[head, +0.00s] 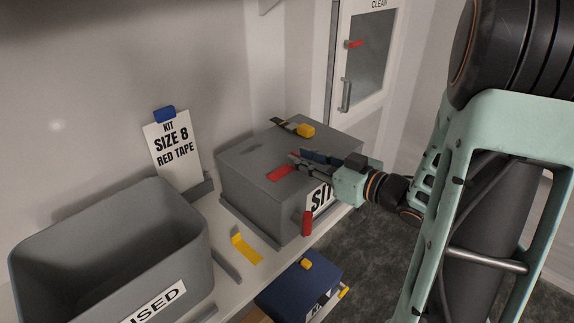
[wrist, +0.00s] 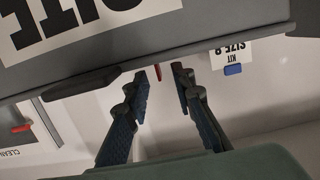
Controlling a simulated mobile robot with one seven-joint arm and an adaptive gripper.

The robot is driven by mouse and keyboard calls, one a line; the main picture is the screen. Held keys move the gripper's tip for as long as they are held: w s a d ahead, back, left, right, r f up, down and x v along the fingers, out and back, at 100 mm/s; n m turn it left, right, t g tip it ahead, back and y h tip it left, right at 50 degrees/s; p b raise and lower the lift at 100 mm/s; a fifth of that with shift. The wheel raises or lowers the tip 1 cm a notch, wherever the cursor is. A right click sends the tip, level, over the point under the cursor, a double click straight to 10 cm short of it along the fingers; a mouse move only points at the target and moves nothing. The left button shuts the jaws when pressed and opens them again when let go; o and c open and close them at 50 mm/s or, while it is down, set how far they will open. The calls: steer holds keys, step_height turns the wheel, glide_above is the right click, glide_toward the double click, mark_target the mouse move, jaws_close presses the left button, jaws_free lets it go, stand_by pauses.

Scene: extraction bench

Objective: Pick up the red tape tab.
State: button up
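A flat red tape strip (head: 282,173) lies on top of the grey box (head: 245,190), which has a large black-on-white label on its front. My gripper (head: 298,158) is just above the box top, at the strip's far end, and partly hides it. In the wrist view the fingers of my gripper (wrist: 165,73) are apart. A small red tab (wrist: 157,72) shows upright at the box's top edge, in the gap between the fingertips. I see no clear contact with either finger.
Yellow tape (head: 246,248), a grey bin (head: 110,235) and a sign reading "KIT SIZE 8 RED TAPE" (head: 173,148) are left. A blue box (head: 300,287) is below.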

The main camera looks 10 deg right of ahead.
steer(key=shift+x, duration=1.45)
steer(key=shift+c, duration=0.6)
jaws_close()
steer(key=shift+r, duration=0.1)
